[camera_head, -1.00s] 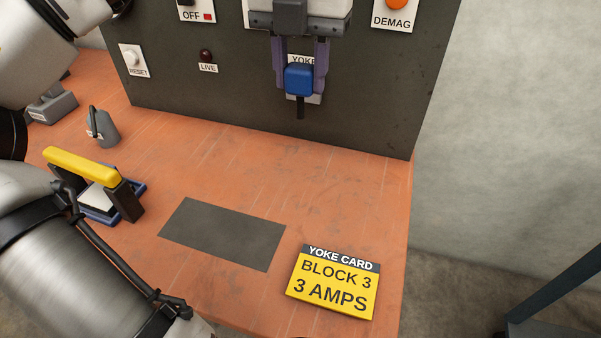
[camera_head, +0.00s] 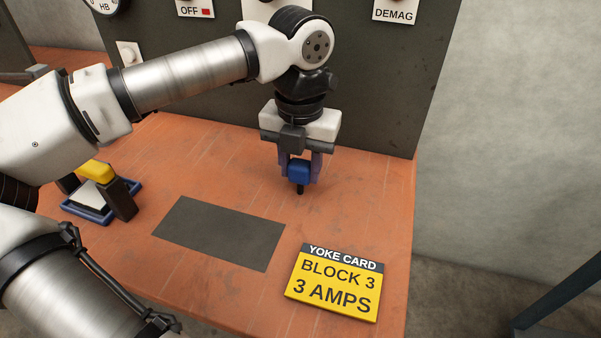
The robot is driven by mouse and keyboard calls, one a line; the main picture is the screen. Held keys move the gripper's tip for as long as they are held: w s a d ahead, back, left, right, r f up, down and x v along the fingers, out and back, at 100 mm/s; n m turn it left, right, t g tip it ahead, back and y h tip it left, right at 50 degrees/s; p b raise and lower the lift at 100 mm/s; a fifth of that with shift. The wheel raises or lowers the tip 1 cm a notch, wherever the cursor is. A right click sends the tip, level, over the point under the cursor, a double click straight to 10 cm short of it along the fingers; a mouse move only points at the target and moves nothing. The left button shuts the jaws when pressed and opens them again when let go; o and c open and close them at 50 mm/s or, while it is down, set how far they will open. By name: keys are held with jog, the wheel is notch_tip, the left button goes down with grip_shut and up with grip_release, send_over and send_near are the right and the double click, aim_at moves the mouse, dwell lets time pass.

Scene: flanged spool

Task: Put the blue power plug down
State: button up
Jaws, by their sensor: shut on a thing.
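The blue power plug (camera_head: 299,171) is between the fingers of my gripper (camera_head: 300,168), which points down and is shut on it. A short dark stub shows below the plug. The plug is over the orange bench top, in front of the dark panel. I cannot tell whether it touches the bench or hangs just above it. The dark grey rectangle (camera_head: 218,234) on the bench lies to the left of and nearer than the plug.
A device with a yellow handle (camera_head: 97,169) on a blue base is at left, partly behind my arm. The dark panel (camera_head: 385,90) rises behind. Bare bench (camera_head: 365,200) lies right of the gripper.

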aim_at(300, 178)
jog(key=shift+f, duration=0.9)
jog(key=shift+f, duration=0.1)
jog(key=shift+f+b, duration=0.55)
jog(key=shift+b, duration=0.15)
jog(key=o, duration=1.1)
jog(key=shift+r, duration=0.1)
notch_tip(300, 178, up, 13)
jog(key=p, duration=0.3)
jog(key=shift+r, duration=0.1)
